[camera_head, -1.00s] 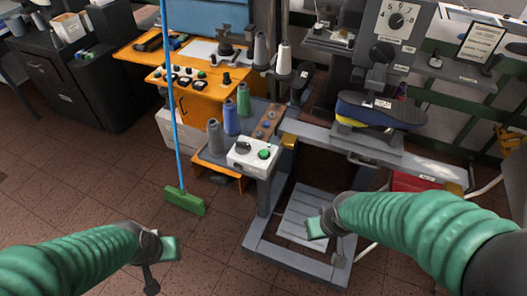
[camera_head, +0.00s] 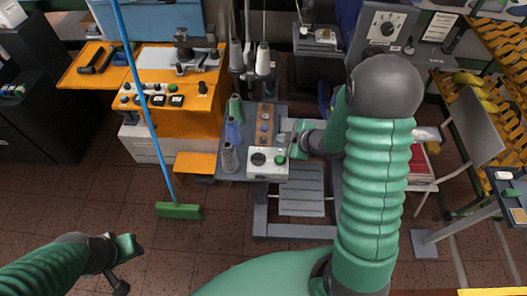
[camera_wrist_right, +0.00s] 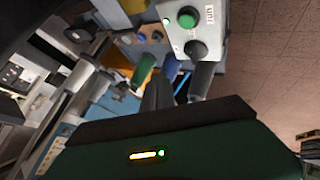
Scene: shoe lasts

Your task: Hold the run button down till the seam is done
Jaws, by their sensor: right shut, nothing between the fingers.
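The white control box (camera_head: 268,171) stands on the machine's left side shelf. It bears a green run button (camera_head: 280,160) and a black knob (camera_head: 258,158). In the right wrist view the green button (camera_wrist_right: 187,17) sits beside a "RUN" label. My right gripper (camera_head: 291,151) is shut and empty, just at the box's right side by the button. In the right wrist view its dark fingers (camera_wrist_right: 156,90) show below the box; I see no clear contact with the button. My left gripper (camera_head: 122,262) hangs over the floor at lower left; its jaw opening is unclear.
Thread spools (camera_head: 233,130) stand close left of the box. A blue-handled broom with a green head (camera_head: 178,211) stands at left. An orange bench (camera_head: 178,105) is behind. My right arm hides most of the sewing machine and the shoe.

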